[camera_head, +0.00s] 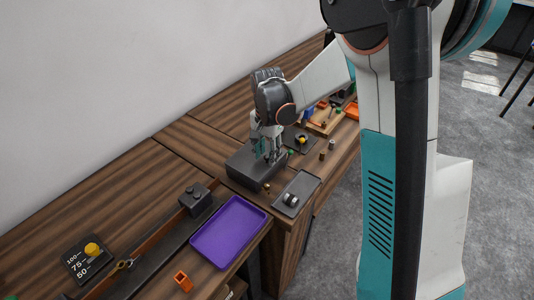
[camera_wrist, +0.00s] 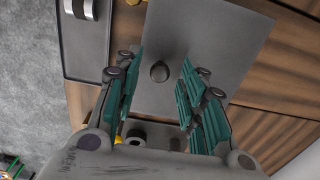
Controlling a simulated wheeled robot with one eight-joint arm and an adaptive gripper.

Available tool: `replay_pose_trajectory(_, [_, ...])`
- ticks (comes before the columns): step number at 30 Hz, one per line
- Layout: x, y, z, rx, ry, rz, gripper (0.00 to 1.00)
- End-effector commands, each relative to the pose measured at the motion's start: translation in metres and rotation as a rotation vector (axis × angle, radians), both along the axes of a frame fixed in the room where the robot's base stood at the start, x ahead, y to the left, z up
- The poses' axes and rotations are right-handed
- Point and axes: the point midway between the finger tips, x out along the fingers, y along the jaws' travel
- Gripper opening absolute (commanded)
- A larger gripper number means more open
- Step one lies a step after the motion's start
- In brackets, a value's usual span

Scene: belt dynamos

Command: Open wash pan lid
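The wash pan appears as a dark grey box (camera_head: 245,168) on the wooden bench, with its flat lid (camera_wrist: 205,35) closed on top. A small dark round knob (camera_wrist: 160,71) stands on the lid in the wrist view. My gripper (camera_head: 268,156) points down over the box. In the wrist view my gripper (camera_wrist: 161,84) is open, with its green-padded fingers apart on either side of the knob and a gap showing on both sides. The knob is hidden behind the fingers in the head view.
A grey tray (camera_head: 302,186) with a metal cylinder (camera_head: 291,200) lies at the bench edge beside the box. A purple tray (camera_head: 216,247), a dark belt track (camera_head: 158,252) and a dial panel (camera_head: 78,262) are nearer. Small parts and a wooden tray (camera_head: 331,125) stand beyond.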

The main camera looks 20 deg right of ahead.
Motion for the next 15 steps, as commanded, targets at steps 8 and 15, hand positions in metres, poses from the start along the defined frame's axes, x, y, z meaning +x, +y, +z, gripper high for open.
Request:
replay_pose_trajectory(8, [-0.0001, 0.0, 0.0001, 0.0, 0.0, 0.0, 0.24])
replay_pose_trajectory(15, [-0.0001, 0.0, 0.0002, 0.0, 0.0, 0.0, 0.0])
